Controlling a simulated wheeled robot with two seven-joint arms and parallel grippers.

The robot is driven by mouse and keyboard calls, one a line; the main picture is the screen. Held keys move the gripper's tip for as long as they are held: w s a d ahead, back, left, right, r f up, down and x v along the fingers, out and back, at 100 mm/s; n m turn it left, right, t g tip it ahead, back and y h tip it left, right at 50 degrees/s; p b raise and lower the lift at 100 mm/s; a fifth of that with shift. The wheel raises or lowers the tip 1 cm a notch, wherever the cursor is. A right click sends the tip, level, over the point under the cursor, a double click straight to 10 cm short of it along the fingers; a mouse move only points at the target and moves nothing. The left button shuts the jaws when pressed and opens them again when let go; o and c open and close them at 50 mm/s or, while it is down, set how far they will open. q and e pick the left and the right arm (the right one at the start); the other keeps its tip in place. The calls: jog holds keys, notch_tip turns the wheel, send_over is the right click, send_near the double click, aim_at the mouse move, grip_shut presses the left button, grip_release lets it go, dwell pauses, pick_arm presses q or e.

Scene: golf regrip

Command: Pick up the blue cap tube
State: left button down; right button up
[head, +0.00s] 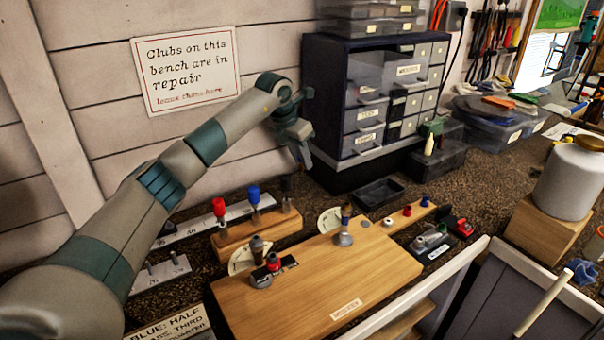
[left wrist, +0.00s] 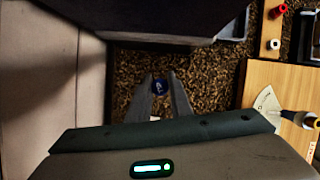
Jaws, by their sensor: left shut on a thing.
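My left gripper (head: 304,158) is raised near the back wall, left of the dark drawer cabinet, with its fingers pointing down. In the head view I cannot make out the held tube. A wooden rack (head: 240,232) below the gripper holds a red-topped piece (head: 219,207), a blue-topped piece (head: 254,195) and a dark piece (head: 286,184). My right gripper is not in view.
The drawer cabinet (head: 350,80) stands close to the right of the left gripper. A wooden board (head: 320,280) with small clamps lies in front. A small black tray (head: 379,193) is beside the cabinet. A white jar (head: 571,180) stands on a wooden block at right.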

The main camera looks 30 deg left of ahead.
pick_arm(q)
jog(key=shift+r, duration=0.4)
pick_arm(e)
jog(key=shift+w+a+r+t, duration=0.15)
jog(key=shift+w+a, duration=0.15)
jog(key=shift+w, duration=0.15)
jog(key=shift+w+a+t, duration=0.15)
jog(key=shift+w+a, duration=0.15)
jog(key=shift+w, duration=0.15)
pick_arm(q)
jog(key=shift+r, duration=0.1)
